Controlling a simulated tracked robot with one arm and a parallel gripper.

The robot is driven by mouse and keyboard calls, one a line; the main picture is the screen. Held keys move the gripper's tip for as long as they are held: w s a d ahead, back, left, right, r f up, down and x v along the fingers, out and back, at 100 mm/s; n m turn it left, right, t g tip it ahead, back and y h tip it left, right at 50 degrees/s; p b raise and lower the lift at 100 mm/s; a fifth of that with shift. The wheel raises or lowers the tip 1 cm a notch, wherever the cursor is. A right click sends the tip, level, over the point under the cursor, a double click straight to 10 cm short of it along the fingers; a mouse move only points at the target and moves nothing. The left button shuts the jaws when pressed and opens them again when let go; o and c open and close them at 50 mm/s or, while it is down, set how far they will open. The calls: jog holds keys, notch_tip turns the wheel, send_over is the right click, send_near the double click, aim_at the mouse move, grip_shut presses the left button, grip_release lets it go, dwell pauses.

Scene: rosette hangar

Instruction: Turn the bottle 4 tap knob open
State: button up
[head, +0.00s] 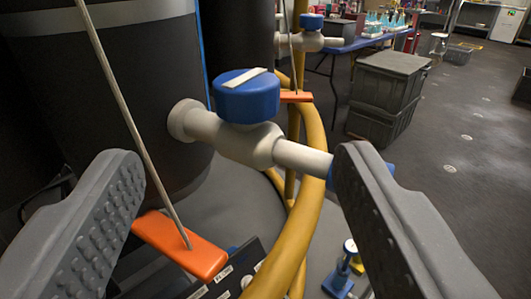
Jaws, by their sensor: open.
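A white tap (228,137) juts from the side of a large black bottle (95,90). On top of it sits a blue round knob (246,100) with a white bar mark across its top. My gripper (235,178) is open, with one grey ridged finger at the left and one at the right. The knob lies ahead of the gap between the fingers, and nothing is held. The right finger overlaps the end of the tap's spout in the picture; I cannot tell whether they touch. No bottle number is visible.
A second tap with a blue knob (312,21) is farther back. A yellow curved rail (310,195) runs below the spout. Orange blocks with thin rods (180,244) are close by. Grey crates (388,92) and a blue table (352,45) stand behind; the floor at right is mostly clear.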

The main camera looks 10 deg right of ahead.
aim_at(259, 82)
jog(key=shift+w+d+f+b, duration=0.2)
jog(key=shift+w+d+b, duration=0.05)
jog(key=shift+w, duration=2.05)
jog(key=shift+w+d+f+b, duration=0.2)
jog(key=shift+w+b, duration=0.05)
jog(key=shift+w, duration=2.05)
jog(key=shift+w+d+f+b, duration=0.2)
jog(key=shift+w+d+b, duration=0.05)
jog(key=shift+w, duration=2.05)
jog(key=c, duration=1)
jog(key=shift+o, duration=0.2)
jog(key=shift+d, duration=0.45)
jog(key=shift+a, duration=0.35)
